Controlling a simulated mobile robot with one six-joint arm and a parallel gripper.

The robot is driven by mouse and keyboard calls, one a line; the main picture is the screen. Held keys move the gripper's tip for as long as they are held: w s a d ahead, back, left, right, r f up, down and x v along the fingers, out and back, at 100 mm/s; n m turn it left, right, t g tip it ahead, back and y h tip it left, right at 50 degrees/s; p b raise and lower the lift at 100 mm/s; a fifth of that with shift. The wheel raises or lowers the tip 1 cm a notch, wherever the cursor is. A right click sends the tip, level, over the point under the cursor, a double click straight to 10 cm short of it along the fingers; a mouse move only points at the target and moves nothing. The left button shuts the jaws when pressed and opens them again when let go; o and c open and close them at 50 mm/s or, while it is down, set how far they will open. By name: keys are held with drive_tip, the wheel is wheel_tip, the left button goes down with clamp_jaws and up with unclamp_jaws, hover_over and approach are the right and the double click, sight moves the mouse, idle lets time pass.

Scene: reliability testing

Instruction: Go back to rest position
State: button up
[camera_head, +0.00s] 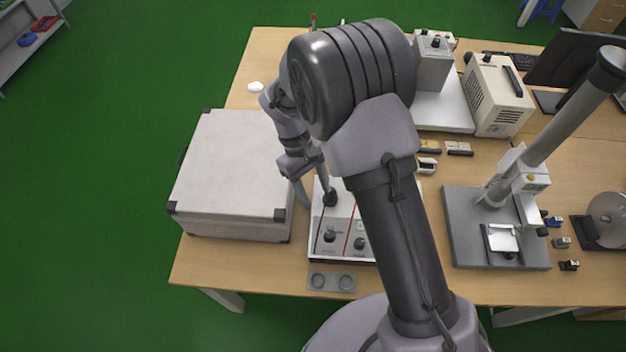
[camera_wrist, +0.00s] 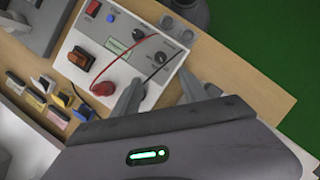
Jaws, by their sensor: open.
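My gripper (camera_head: 314,192) hangs over the white instrument box (camera_head: 318,243) on the table, between it and the grey case. In the wrist view, its two fingers (camera_wrist: 160,94) are spread apart with nothing clearly held between them. The box (camera_wrist: 117,70) carries a red lead with a red plug (camera_wrist: 103,89), a black lead (camera_wrist: 152,72), knobs, a green display (camera_wrist: 115,46) and an orange rocker switch (camera_wrist: 80,58). The far end of the black lead is hidden near the fingers. My arm covers part of the box in the head view.
A large grey case (camera_head: 230,170) stands close left of the gripper. A grey plate with two rings (camera_head: 332,282) lies at the table's front edge. A test stand (camera_head: 470,225) and a beige device (camera_head: 497,95) stand to the right. The table's back left is mostly clear.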

drive_tip(key=shift+v, duration=1)
drive_tip(key=s+d+r+m+t+y+b, duration=0.3)
drive_tip(key=d+r+m+b, duration=0.25)
drive_tip(key=r, duration=0.55)
drive_tip(key=s+d+r+m+t+y+b, duration=0.1)
drive_tip(key=s+d+m+t+b, duration=0.2)
drive_tip(key=s, duration=0.4)
drive_tip(key=s+d+r+m+t+y+b, duration=0.1)
drive_tip(key=s+d+m+t+b, duration=0.2)
drive_tip(key=s, duration=0.4)
drive_tip(key=shift+d+r+m, duration=0.2)
drive_tip(key=shift+m, duration=0.65)
